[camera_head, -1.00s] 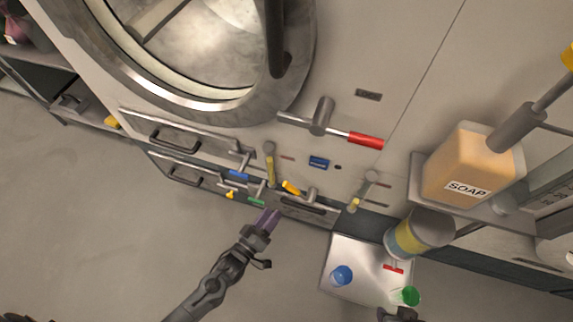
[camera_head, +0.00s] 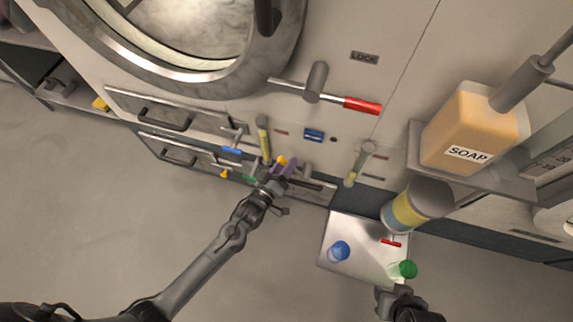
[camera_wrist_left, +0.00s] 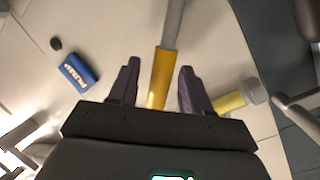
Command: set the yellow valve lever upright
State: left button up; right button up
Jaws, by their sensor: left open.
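The yellow valve lever (camera_head: 282,160) lies tilted to the side on the lower front of the machine. The fingers are open, with gaps on both sides of the lever. My right gripper (camera_head: 394,292) is at the lower right, just below the green cup; its jaws are not clear.
A red-handled lever (camera_head: 361,105) is above. A tray (camera_head: 345,225) holds a blue cup (camera_head: 339,251) and a green cup (camera_head: 404,269). A soap bottle (camera_head: 465,135) stands on the right shelf.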

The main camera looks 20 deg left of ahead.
pick_arm(q)
jog(key=shift+w, duration=0.45)
jog(key=shift+s, duration=0.1)
jog(key=shift+c, duration=1.2)
grip_shut()
